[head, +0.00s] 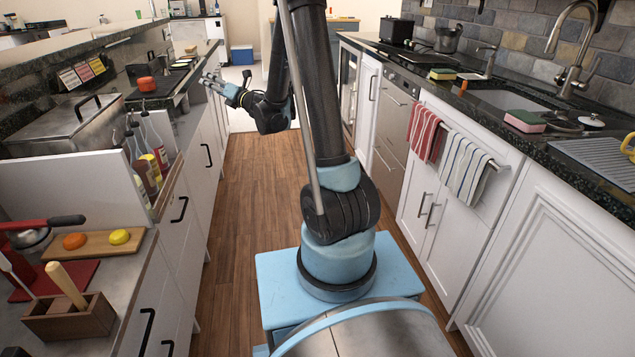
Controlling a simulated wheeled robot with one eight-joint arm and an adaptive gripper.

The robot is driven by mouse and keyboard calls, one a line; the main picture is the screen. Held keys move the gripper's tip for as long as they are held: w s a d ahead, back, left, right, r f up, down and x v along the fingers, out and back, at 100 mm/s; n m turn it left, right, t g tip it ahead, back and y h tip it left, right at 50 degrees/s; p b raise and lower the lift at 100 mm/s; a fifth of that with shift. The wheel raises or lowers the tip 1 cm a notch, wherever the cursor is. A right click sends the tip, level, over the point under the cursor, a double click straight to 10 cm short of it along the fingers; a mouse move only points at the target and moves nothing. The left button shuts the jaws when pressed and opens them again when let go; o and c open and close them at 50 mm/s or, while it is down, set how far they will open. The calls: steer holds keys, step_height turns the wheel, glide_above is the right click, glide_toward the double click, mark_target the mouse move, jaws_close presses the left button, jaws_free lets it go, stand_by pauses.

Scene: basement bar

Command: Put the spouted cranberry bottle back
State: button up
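Several spouted bottles stand close together in a rail along the left counter. A dark red bottle (146,172) is at the near end, and a clear-necked bottle (153,138) stands behind it. Their lower parts are hidden by the rail's white front panel, and I cannot tell which one is the cranberry bottle. My gripper (206,82) is farther down the aisle, beside the left counter's edge and beyond the bottles. It points left, its fingers look spread, and nothing shows between them.
A cutting board (95,243) with orange and yellow fruit and a wooden caddy (68,318) are nearer on the left. The wooden floor aisle (240,200) is clear. The sink counter (480,90) bounds the right.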

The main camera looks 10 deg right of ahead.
steer(key=s+d+r+m+t+h, duration=0.1)
steer(key=d+r+m+h, duration=0.1)
steer(key=d+m+h, duration=0.45)
steer(key=s+d+r+m+t+h, duration=0.1)
steer(key=s+d+r+m+h, duration=0.2)
steer(key=d+m, duration=0.65)
steer(key=s+d+f+m+g+h, duration=0.45)
steer(key=s+d+m, duration=0.25)
steer(key=s+d, duration=0.25)
steer(key=s+f+m+g, duration=0.3)
steer(key=s+f+m, duration=0.1)
steer(key=s, duration=0.7)
steer(key=s+d+f+m+g, duration=0.1)
steer(key=s+f+m+g, duration=0.3)
steer(key=s+f, duration=0.3)
steer(key=s+f+m+g+y, duration=0.1)
steer(key=s+f+m+g, duration=0.2)
steer(key=s, duration=1.3)
step_height(320, 180, down, 3)
steer(key=shift+s+d+r+m, duration=0.15)
steer(key=shift+r+m, duration=0.05)
steer(key=shift+m, duration=0.8)
steer(key=shift+g, duration=0.25)
